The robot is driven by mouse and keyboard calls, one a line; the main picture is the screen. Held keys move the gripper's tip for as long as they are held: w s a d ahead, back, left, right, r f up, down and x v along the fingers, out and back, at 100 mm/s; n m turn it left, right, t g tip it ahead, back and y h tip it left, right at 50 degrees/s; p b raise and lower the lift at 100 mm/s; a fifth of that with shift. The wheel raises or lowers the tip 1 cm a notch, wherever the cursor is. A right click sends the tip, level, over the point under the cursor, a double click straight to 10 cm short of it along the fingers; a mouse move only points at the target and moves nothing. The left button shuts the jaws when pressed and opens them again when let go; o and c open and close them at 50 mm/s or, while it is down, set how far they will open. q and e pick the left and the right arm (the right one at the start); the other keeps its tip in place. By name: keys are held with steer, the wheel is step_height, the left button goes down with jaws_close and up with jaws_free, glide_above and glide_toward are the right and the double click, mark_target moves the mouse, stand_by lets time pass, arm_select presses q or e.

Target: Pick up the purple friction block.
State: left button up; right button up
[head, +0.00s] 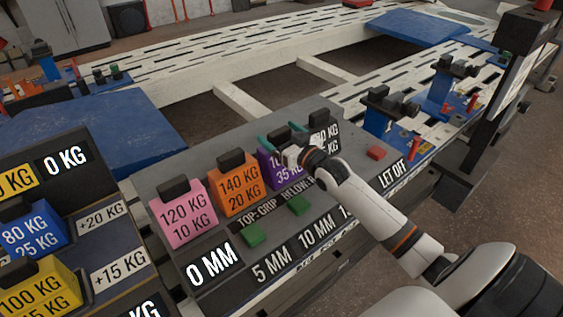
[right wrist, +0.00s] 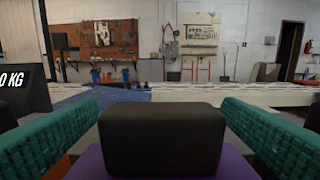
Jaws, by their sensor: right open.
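The purple friction block (head: 268,172) stands in the row on the grey console, right of the orange block, partly hidden by my right gripper. My right gripper (head: 281,135) is open at the top of this block. In the right wrist view the block's black handle (right wrist: 162,138) sits between the two teal finger pads, with a gap visible on each side. A strip of the purple body (right wrist: 92,165) shows below the handle. My left gripper is not in view.
The orange block (head: 239,188) and pink block (head: 180,212) stand to the left. A block with a white label (head: 329,135) is close on the right. Green buttons (head: 254,234) and a red button (head: 376,153) are on the console. The slotted white frame (head: 270,62) lies behind.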

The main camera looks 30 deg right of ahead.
steer(key=shift+w, duration=0.85)
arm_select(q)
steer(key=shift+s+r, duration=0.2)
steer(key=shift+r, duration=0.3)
arm_select(e)
steer(key=shift+c, duration=0.6)
steer(key=c, duration=1.8)
steer(key=shift+r, duration=0.15)
jaws_close()
steer(key=shift+r, duration=0.1)
